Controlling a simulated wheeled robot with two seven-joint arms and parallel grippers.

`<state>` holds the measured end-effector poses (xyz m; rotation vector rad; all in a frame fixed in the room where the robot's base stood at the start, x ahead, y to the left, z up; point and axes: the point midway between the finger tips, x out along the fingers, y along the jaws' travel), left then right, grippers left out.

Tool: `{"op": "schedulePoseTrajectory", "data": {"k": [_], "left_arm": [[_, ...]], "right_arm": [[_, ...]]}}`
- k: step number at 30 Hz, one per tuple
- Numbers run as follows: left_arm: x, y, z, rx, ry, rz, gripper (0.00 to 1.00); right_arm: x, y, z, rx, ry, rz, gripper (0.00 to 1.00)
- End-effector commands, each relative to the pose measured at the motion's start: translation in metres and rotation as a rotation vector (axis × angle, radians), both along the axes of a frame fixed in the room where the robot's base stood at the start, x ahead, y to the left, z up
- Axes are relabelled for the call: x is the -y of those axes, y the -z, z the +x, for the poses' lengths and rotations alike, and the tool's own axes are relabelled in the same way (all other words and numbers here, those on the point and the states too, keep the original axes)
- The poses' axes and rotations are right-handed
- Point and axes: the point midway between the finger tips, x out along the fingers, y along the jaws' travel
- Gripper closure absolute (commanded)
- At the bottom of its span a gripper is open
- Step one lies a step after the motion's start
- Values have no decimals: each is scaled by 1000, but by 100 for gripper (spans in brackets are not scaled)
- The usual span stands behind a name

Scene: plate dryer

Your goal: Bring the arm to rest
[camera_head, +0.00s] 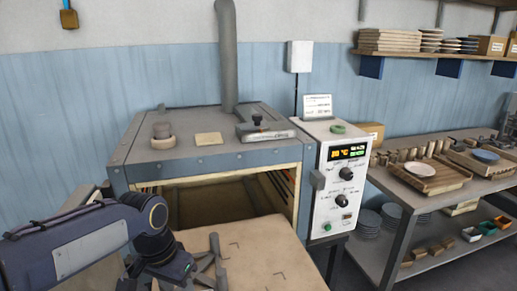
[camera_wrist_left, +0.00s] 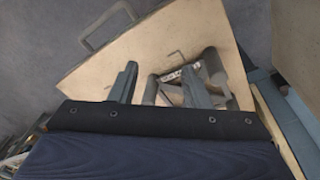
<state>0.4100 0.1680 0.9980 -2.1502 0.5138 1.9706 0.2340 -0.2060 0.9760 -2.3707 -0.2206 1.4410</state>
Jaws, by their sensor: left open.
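My left arm comes in from the left in the head view, and its gripper (camera_head: 208,266) is low over the tan board in front of the dryer. In the left wrist view the two fingers of the gripper (camera_wrist_left: 158,82) stand apart with nothing clearly held between them. The grey dryer (camera_head: 150,172) has its front open, and its dark interior looks empty. The tan board (camera_head: 265,258) below the opening bears dark corner marks; it also shows in the left wrist view (camera_wrist_left: 150,50). I cannot tell whether the gripper touches the board. My right gripper is out of view.
A control box (camera_head: 340,185) with knobs stands right of the opening. A grey-handled item (camera_head: 265,130) and a small round stack (camera_head: 162,136) sit on the dryer top. A shelf table (camera_head: 415,197) with plates and trays stands at right. A grey handle (camera_wrist_left: 105,25) juts from the board.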

Motion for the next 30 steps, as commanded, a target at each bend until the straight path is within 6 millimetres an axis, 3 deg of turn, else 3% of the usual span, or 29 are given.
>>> {"op": "schedulePoseTrajectory", "data": {"k": [5,10,15,18,23,30], "left_arm": [[-21,-12,-35,48,-94,-83,57],[-39,-18,-87,123,-229,-186,57],[-43,-11,-141,221,-386,-283,57],[-41,-3,-160,266,-455,-315,57],[-38,5,-174,301,-509,-339,57],[-38,7,-176,305,-516,-343,60]], "right_arm": [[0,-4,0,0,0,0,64],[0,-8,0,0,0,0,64],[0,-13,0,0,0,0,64],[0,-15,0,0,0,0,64],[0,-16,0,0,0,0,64],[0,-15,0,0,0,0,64]]}}
